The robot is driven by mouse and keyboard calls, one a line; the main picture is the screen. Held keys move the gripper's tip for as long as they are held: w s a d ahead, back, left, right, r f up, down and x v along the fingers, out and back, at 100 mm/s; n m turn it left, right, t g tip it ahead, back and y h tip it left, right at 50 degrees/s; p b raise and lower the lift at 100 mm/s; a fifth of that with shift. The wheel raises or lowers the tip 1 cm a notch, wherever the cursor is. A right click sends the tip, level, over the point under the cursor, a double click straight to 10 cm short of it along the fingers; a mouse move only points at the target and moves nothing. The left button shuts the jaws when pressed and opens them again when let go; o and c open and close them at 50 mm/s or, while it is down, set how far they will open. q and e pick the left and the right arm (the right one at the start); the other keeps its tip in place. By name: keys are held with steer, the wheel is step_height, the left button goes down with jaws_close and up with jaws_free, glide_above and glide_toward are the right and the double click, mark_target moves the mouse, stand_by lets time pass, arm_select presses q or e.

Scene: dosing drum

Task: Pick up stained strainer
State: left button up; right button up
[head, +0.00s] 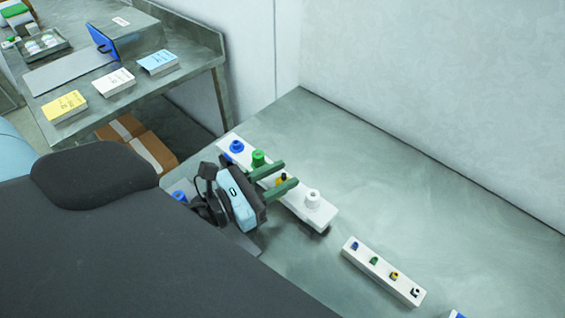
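A white rack (322,217) on the grey-green table holds a blue piece (236,147), a green piece (258,158), a small yellow-and-black piece (281,179) and a white stepped piece (312,198). I cannot tell which, if any, is the stained strainer; no stain is visible at this size. My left gripper (288,174) reaches over the rack with its two green fingers apart. The yellow-and-black piece shows in the gap between them; I cannot tell whether they touch it. My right gripper is not in view.
A second white strip (382,279) with several small coloured pieces lies to the lower right. A blue thing (180,196) shows left of my gripper. A side table (135,106) at upper left holds booklets and a tray. The table's right half (430,200) is clear up to the wall.

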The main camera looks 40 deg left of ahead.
mark_target(282, 176)
arm_select(q)
steer(key=shift+r+x, duration=0.25)
steer(key=shift+x, duration=0.8)
steer(key=shift+w+d+f+p, duration=0.15)
steer(key=shift+w+d+p, duration=0.2)
steer(key=shift+w, duration=0.15)
steer(key=shift+a, duration=0.1)
jaws_close()
